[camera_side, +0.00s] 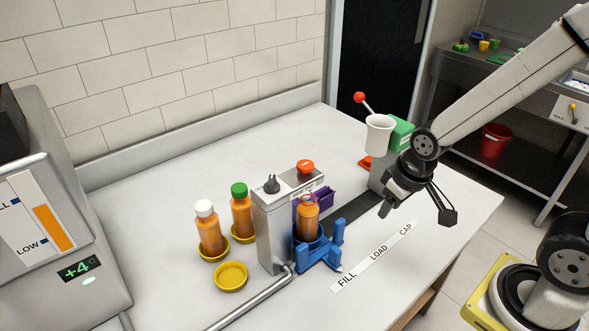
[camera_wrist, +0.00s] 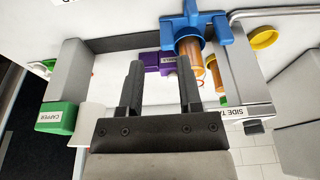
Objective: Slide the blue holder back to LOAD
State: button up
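The blue holder (camera_side: 318,256) sits by the grey dispenser column (camera_side: 272,232), level with the FILL end of the label strip (camera_side: 378,254). An open-topped bottle of orange juice (camera_side: 308,220) stands in it. The LOAD word is mid-strip, with CAP at the far end. In the wrist view the blue holder (camera_wrist: 207,24) is at the top, right of centre, with the bottle (camera_wrist: 188,47) in it. My gripper (camera_side: 418,212) is open and empty, above the table towards the CAP end and apart from the holder. Its two fingers (camera_wrist: 161,88) show well spread.
A dark rail (camera_side: 353,212) runs from the dispenser to the green-topped capper (camera_side: 402,133). A purple block (camera_side: 322,198) sits behind the holder. Bottles with white (camera_side: 210,232) and green (camera_side: 242,213) caps stand left of the dispenser, by an empty yellow dish (camera_side: 230,276).

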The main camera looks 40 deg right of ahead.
jog(key=shift+o, duration=0.5)
jog(key=shift+w+a+f, duration=0.1)
jog(key=shift+w, duration=0.05)
jog(key=g, duration=0.2)
send_over(336, 249)
jog(key=f, duration=0.9)
jog(key=shift+d+f, duration=0.25)
jog(key=shift+d, duration=0.05)
jog(key=shift+a+f+g, duration=0.25)
jog(key=shift+f+g, duration=0.05)
jog(key=shift+f, duration=0.25)
jog(key=shift+f, duration=0.1)
jog(key=shift+f, duration=3.8)
grip_shut()
